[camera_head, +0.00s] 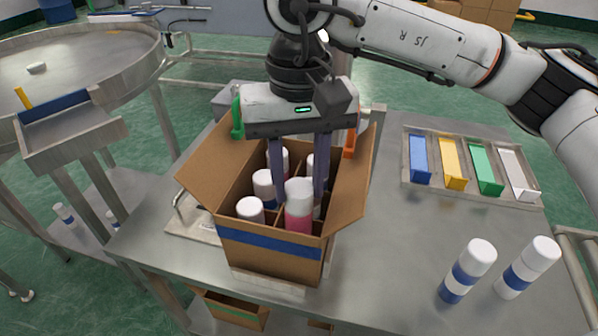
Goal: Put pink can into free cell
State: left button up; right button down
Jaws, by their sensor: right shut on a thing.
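The pink can (298,215), with a white cap, is at the front right of an open cardboard box (262,262). My right gripper (300,192) reaches down over the box, its two fingers on either side of the pink can's upper part, shut on it. The can's lower end is hidden behind the box's front wall, so I cannot tell how deep it sits. Several white-capped cans (250,211) stand in other cells, partly hidden by the fingers and dividers. My left gripper is not in view.
Two blue-and-white cans (468,271) and (528,267) stand on the metal table (395,255) at the right. A tray (408,190) with coloured blocks lies behind them. The box flaps (352,185) spread outward beside the gripper. A round metal table (85,55) is at the left.

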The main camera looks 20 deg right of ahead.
jog(key=shift+f+b, duration=1.15)
jog(key=shift+f, duration=1.15)
jog(key=c, duration=1.1)
grip_release()
jog(key=shift+r, duration=0.1)
notch_tip(320, 180, up, 10)
jog(key=shift+r, duration=0.1)
